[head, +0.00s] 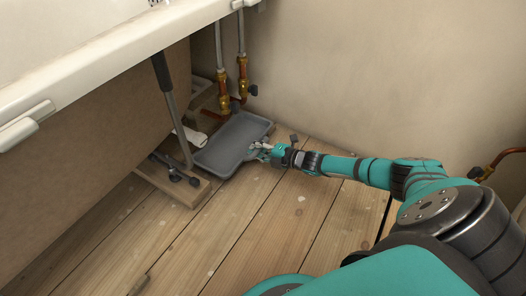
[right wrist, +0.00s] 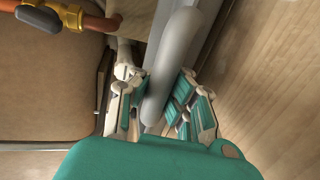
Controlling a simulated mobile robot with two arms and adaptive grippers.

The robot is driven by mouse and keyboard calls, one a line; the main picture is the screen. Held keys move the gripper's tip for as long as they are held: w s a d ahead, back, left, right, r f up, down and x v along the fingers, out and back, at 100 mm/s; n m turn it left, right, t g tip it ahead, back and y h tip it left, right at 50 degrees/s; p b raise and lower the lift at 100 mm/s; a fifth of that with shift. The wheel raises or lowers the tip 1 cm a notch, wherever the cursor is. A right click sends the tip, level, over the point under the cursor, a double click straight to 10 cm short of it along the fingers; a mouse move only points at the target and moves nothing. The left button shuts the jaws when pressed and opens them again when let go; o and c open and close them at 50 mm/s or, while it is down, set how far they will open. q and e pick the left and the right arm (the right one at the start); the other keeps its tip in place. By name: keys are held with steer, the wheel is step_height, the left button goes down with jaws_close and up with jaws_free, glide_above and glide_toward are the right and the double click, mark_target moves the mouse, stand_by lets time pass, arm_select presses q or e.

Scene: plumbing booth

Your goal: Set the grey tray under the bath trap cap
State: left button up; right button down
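The grey tray (head: 225,150) is a shallow rectangular pan low by the floor, beside the opening at the end of the bath panel. My right gripper (head: 262,150) is at its right-hand edge. In the right wrist view, a rounded grey edge of the tray (right wrist: 178,55) runs between the two fingers of my right gripper (right wrist: 162,88). Whether the fingers press on it is unclear. A white pipe piece (head: 190,136) shows left of the tray. The bath trap cap cannot be made out. My left gripper is not in view.
The bath rim (head: 110,50) overhangs at the left, above the brown panel (head: 95,140). A bath leg (head: 178,115) stands on a timber batten (head: 175,188) close to the tray. Copper pipes with brass valves (head: 224,92) rise behind it.

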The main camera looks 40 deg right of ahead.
steer(key=shift+w+a, duration=0.2)
steer(key=shift+w, duration=0.3)
steer(key=shift+x, duration=1.2)
steer(key=shift+f, duration=0.85)
steer(key=c, duration=1.4)
jaws_free()
steer(key=shift+f, duration=0.1)
